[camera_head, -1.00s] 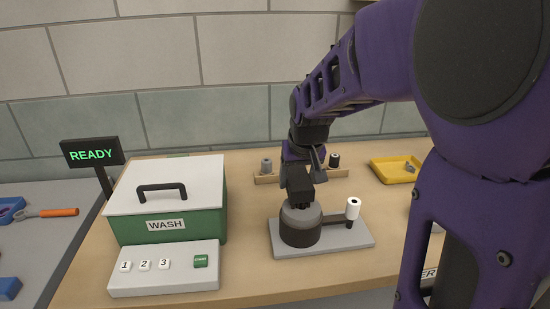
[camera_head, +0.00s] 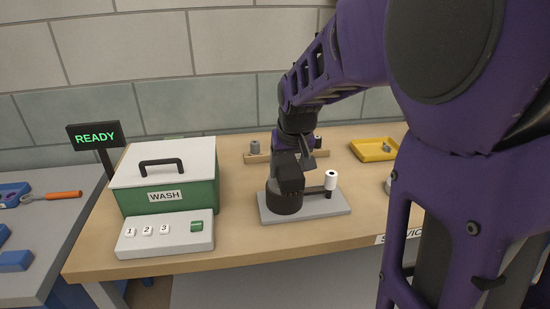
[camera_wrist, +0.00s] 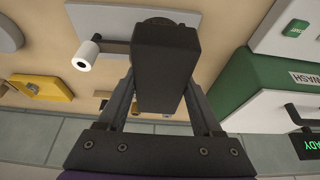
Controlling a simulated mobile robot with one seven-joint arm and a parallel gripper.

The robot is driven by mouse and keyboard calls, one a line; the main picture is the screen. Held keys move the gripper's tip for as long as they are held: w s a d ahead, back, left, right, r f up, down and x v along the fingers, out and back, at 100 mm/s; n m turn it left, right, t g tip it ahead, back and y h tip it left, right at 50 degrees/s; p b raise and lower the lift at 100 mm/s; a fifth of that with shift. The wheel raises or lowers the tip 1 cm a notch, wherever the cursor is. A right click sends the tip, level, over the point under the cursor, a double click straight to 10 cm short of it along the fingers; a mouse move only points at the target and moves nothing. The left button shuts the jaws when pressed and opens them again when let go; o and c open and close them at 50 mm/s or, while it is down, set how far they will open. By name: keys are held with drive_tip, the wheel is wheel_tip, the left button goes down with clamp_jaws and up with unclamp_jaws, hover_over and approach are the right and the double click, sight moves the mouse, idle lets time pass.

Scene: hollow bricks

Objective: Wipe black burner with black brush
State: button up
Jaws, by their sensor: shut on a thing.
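A dark cylindrical body (camera_head: 284,200), which looks like the black burner, stands on a grey plate (camera_head: 330,206) on the wooden table, in the middle of the head view. A side bar with a white upright roll (camera_head: 331,180) extends right from it. My gripper (camera_head: 287,160) is shut on a black block (camera_head: 291,180), which I take as the black brush; it also fills the middle of the wrist view (camera_wrist: 167,70). The block overlaps the cylinder's top from above. Whether it touches cannot be told. The cylinder is mostly hidden behind the block in the wrist view.
A green box (camera_head: 202,196) with a white lid and WASH label stands left, with a button panel (camera_head: 166,240) before it and a READY sign (camera_head: 96,137) behind. A wooden rack (camera_head: 252,158) and a yellow tray (camera_head: 372,153) lie behind. The front table strip is clear.

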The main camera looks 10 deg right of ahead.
drive_tip(key=shift+w+r+p, duration=0.2)
drive_tip(key=shift+r+p, duration=2.1)
drive_tip(key=shift+r, duration=1.15)
drive_tip(key=shift+f, duration=0.1)
